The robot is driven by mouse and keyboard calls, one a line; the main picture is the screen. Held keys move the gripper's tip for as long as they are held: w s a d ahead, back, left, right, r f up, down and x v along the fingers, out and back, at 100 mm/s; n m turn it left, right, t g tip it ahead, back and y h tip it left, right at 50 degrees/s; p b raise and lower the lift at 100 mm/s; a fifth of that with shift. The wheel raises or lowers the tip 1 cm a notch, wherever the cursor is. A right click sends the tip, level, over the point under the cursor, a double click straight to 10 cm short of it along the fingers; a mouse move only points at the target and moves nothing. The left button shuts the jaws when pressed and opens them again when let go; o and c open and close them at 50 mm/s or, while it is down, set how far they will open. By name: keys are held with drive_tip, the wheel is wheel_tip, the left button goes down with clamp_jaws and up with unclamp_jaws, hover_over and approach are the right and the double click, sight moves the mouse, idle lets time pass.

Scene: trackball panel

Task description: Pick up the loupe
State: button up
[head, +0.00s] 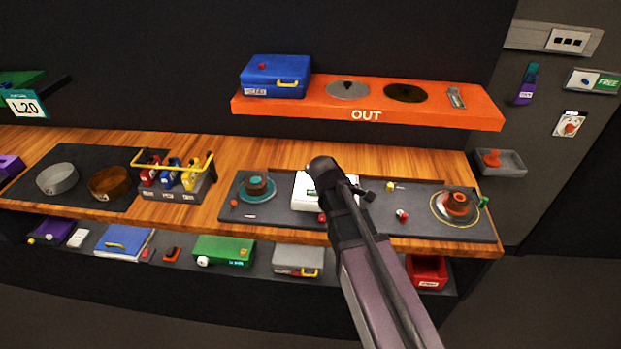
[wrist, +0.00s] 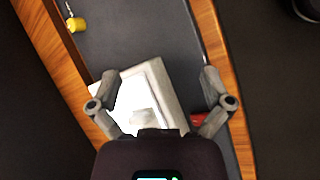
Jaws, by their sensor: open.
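I cannot tell for certain which thing is the loupe. A small yellow piece (head: 390,186) lies on the grey mat's back edge; in the wrist view it is a yellow cylinder (wrist: 77,24) with a thin metal part. A red and white piece (head: 402,215) stands farther forward on the mat. My gripper (head: 366,193) is over the mat, beside a white box (head: 306,194) in the head view. In the wrist view my gripper (wrist: 160,75) is open and empty, with the white box (wrist: 160,75) below and between its fingers. My arm hides part of the box.
A teal saucer (head: 271,194) with a dark round piece stands left on the mat. An orange knobbed piece (head: 456,203) stands at its right. The orange OUT shelf (head: 430,112) overhangs behind. A lower shelf holds a green box (head: 224,249) and other items.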

sight(307, 171)
drive_tip(key=w+a+n+t+h, duration=0.1)
drive_tip(key=a+n, duration=0.1)
drive_tip(key=a, duration=0.1)
drive_tip(key=w+a+n+t+b, duration=0.1)
drive_tip(key=w+a+n, duration=0.1)
drive_tip(key=a+n, duration=0.1)
drive_tip(key=w+a+r+n+t+h+b, duration=0.1)
drive_tip(key=w+a+n, duration=0.1)
drive_tip(key=a, duration=0.2)
drive_tip(key=shift+a+h, duration=0.3)
drive_tip(key=w+a+r+n+t+h+b, duration=0.1)
drive_tip(key=a+r+n+t+b, duration=0.1)
drive_tip(key=a+n, duration=0.5)
drive_tip(key=a+r+t, duration=0.1)
drive_tip(key=a+t, duration=0.1)
drive_tip(key=a, duration=0.3)
drive_tip(key=shift+w+r, duration=0.15)
drive_tip(key=shift+w+b, duration=0.1)
drive_tip(key=shift+b, duration=0.2)
drive_tip(key=b+x, duration=0.2)
drive_tip(key=x, duration=0.5)
drive_tip(key=shift+b, duration=0.3)
drive_tip(key=shift+x, duration=0.75)
